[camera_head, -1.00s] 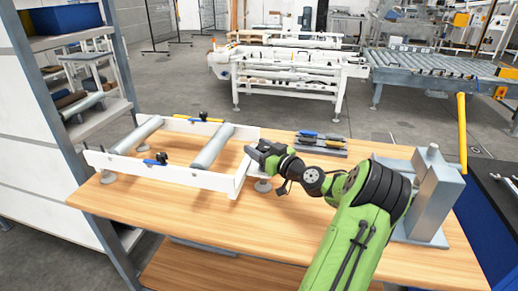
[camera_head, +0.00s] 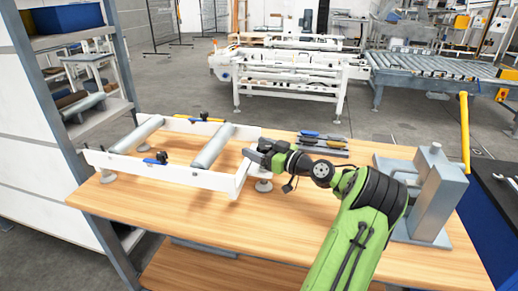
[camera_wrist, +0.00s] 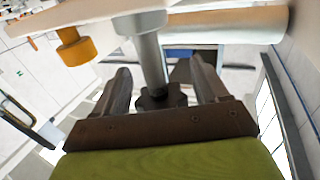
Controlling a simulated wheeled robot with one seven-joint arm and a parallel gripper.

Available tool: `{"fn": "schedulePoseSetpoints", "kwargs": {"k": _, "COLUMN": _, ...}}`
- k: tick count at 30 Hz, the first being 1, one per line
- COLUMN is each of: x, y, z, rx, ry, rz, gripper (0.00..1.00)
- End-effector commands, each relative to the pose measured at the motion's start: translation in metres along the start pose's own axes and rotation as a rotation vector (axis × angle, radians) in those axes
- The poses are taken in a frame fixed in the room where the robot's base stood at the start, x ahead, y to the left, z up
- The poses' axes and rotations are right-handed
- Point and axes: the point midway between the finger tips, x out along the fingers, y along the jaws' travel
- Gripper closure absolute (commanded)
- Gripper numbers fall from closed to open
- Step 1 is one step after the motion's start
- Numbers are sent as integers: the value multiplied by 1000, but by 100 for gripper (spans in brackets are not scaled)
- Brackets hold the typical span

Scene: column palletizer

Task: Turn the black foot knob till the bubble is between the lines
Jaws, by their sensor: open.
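The white roller frame (camera_head: 190,176) stands on the wooden table on small feet, with two grey rollers across it. My gripper (camera_head: 256,156) is at the frame's right end, near a corner foot (camera_head: 263,186). In the wrist view my gripper (camera_wrist: 163,82) is open, with one finger on each side of the black foot knob (camera_wrist: 158,98). The knob sits on a grey stem (camera_wrist: 151,60) and appears apart from both fingers. An orange cylinder (camera_wrist: 74,47) hangs at the upper left there. No bubble or lines can be made out in either view.
Several slim tools (camera_head: 322,142) lie behind my arm. A grey metal fixture (camera_head: 438,195) stands at the table's right. Shelving (camera_head: 75,100) borders the left. Bare wooden tabletop (camera_head: 210,215) is in front of the frame.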

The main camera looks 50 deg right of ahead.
Motion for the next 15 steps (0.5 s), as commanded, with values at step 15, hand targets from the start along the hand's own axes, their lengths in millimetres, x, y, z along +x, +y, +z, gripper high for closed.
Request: {"fn": "schedulePoseSetpoints", "kwargs": {"k": 15, "x": -104, "y": 2, "z": -1, "rx": 2, "ry": -1, "rz": 6, "gripper": 27}}
